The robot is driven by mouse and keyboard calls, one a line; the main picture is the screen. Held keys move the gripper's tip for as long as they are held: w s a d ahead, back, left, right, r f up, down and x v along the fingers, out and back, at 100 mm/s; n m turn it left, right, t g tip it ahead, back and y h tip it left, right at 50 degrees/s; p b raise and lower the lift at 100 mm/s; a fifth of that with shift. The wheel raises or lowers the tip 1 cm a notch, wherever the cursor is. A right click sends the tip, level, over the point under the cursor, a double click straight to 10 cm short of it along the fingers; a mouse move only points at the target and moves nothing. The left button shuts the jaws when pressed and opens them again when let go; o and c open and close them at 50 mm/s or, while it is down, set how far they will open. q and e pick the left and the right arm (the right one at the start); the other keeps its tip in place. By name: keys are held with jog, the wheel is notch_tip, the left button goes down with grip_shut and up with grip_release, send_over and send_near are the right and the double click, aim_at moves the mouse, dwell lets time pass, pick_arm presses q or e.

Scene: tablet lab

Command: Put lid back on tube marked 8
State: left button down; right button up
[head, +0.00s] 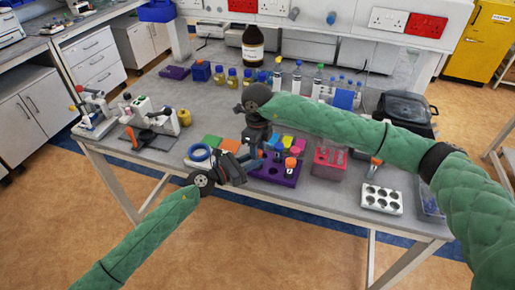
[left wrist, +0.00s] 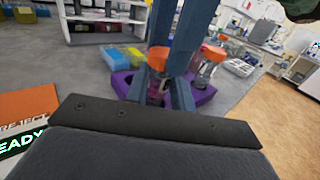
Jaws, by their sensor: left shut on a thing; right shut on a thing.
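In the left wrist view, my left gripper (left wrist: 158,92) is shut on a tube with pinkish contents (left wrist: 155,94). My right gripper (left wrist: 170,50) comes from above, shut on an orange lid (left wrist: 157,57) right over that tube's mouth. I cannot tell whether the lid is seated. A second orange-lidded tube (left wrist: 205,66) stands just right in the purple rack (left wrist: 203,97). In the head view my left gripper (head: 250,164) and right gripper (head: 262,150) meet at the left end of the purple rack (head: 268,178); the held tube is mostly hidden. No number is readable.
A pink-red rack (head: 330,157) and a white tray with wells (head: 382,211) stand to the right. A black-lidded device (head: 405,108) is behind them. A blue ring (head: 199,152) lies left of the grippers. A brown bottle (head: 252,45) stands at the back.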

pick_arm(q)
jog(key=shift+d, duration=0.1)
pick_arm(e)
jog(key=m, duration=0.6)
jog(key=o, duration=1.1)
jog(key=shift+r, duration=0.1)
jog(key=shift+r, duration=2.15)
jog(key=shift+c, duration=0.4)
